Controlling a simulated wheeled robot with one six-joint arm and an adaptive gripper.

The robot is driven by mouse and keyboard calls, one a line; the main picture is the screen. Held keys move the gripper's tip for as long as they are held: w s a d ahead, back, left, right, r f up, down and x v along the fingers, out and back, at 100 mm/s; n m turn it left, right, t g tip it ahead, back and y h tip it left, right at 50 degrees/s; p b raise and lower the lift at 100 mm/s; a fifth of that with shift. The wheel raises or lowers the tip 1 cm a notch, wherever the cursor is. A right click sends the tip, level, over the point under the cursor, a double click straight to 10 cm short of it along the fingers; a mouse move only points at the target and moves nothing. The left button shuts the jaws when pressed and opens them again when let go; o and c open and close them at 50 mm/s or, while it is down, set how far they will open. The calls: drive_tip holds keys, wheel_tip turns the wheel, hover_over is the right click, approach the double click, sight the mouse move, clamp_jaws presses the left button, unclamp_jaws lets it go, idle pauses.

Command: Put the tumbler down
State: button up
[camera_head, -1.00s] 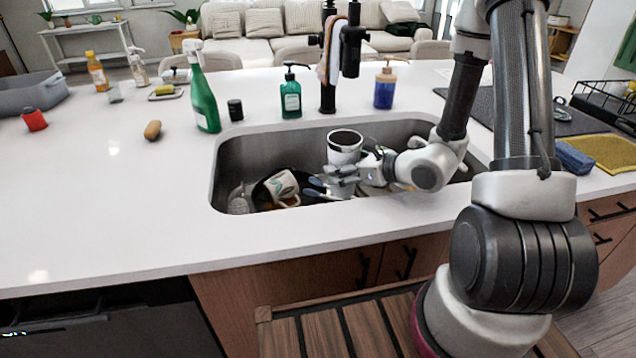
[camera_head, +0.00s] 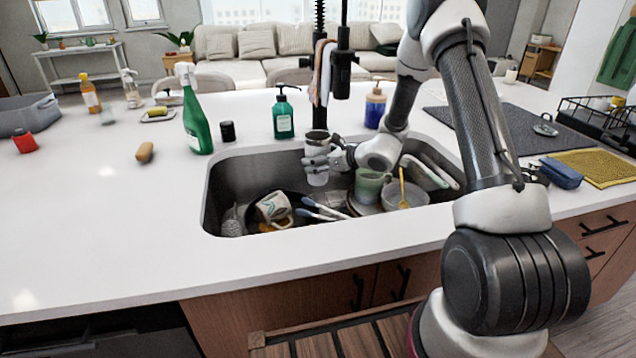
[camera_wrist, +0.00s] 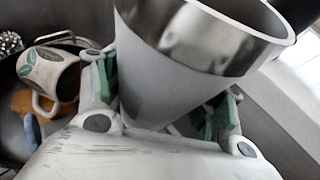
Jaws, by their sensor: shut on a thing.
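The tumbler (camera_head: 317,160) is white with a steel rim. It is upright, held at the back of the sink (camera_head: 228,183), in front of the black faucet. My gripper (camera_head: 325,163) is shut on the tumbler from the right. In the wrist view the tumbler (camera_wrist: 165,95) fills the middle, between the green-padded fingers of my gripper (camera_wrist: 165,100). Its open top faces up and its lower end is hidden behind my gripper. In the head view its base appears above the sink floor, but I cannot tell the exact gap.
The sink holds a patterned mug (camera_head: 273,207) in a dark pan, a green cup (camera_head: 370,186), and a bowl (camera_head: 405,195) with a yellow utensil. A green soap bottle (camera_head: 286,117) and a spray bottle (camera_head: 196,120) stand behind it. The counter left of the sink (camera_head: 90,220) is largely clear.

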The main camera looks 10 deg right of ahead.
sight(318, 181)
wheel_tip(318, 181, down, 8)
drive_tip(key=shift+f, duration=0.1)
drive_tip(key=shift+w+f, duration=0.15)
drive_tip(key=shift+w, duration=0.05)
drive_tip(key=o, duration=1)
drive_tip(key=shift+f, duration=0.1)
drive_tip(key=shift+c, duration=0.2)
